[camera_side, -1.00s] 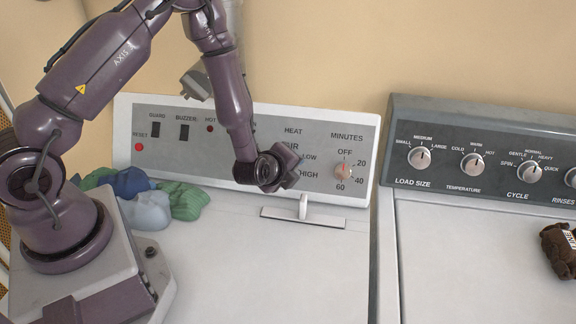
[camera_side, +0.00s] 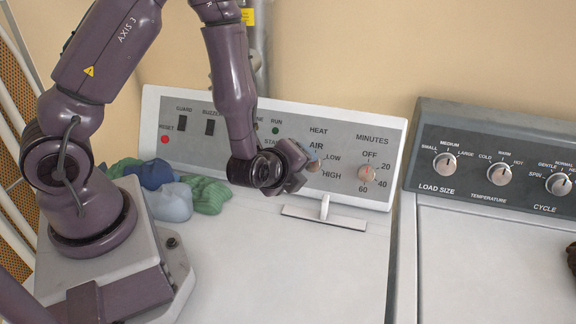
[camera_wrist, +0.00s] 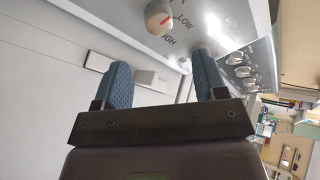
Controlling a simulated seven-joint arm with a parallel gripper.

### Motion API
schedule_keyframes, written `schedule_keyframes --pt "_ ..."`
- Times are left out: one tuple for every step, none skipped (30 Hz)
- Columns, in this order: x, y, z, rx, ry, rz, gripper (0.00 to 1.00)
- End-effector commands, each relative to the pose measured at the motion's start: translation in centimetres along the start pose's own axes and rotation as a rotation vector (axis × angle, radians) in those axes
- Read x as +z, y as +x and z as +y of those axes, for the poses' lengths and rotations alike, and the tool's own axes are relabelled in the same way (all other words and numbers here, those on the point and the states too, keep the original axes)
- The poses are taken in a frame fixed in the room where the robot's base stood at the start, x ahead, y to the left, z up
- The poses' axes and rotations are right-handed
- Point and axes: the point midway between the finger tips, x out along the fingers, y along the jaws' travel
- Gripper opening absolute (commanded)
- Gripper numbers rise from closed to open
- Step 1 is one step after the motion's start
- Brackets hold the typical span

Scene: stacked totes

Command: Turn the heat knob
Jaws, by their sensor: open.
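The heat knob (camera_side: 315,160) is a small round knob with a red mark on the dryer's grey panel, under the HEAT label and beside LOW and HIGH. In the side view it shows just right of my gripper (camera_side: 300,165), which partly covers the panel around it. In the wrist view the knob (camera_wrist: 158,17) appears whole, beyond the fingertips and roughly between them sideways. My gripper (camera_wrist: 162,68) is open, its two blue pads apart with nothing between them. No contact with the knob shows.
The minutes knob (camera_side: 367,173) is right of the heat knob. A washer panel (camera_side: 480,160) with several knobs stands to the right. The dryer top is mostly clear.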

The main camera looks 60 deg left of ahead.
Motion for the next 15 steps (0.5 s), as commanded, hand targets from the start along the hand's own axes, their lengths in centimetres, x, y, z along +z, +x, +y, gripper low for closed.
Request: schedule_keyframes --pt "-0.1 -1.1 -0.1 -0.004 0.001 0.003 0.65" --pt "0.0 -1.6 -0.1 -0.004 0.001 0.002 0.65" --pt "0.0 -2.2 -0.1 -0.005 0.002 0.003 0.65" --pt "-0.1 -2.6 -0.1 -0.004 0.001 0.002 0.65" --pt "-0.1 -3.0 -0.1 -0.005 0.001 0.002 0.65" --pt "-0.1 -3.4 -0.1 -0.004 0.0 0.002 0.65" --pt "-0.1 -3.6 -0.1 -0.003 0.001 0.001 0.65" --pt "-0.1 -3.8 -0.1 -0.004 0.001 0.001 0.65" --pt "0.0 -4.0 -0.1 -0.004 0.0 0.001 0.65" --pt "0.0 -4.1 -0.1 -0.003 0.0 0.0 0.65" --pt "0.0 -4.2 -0.1 -0.003 0.0 0.0 0.65" --pt "0.0 -4.2 -0.1 -0.002 0.0 0.0 0.65" --pt "0.0 -4.2 0.0 -0.002 0.0 0.0 0.65" --pt "0.0 -4.2 0.0 -0.002 0.0 0.0 0.65" --pt "0.0 -4.2 0.0 -0.002 0.0 0.0 0.65"
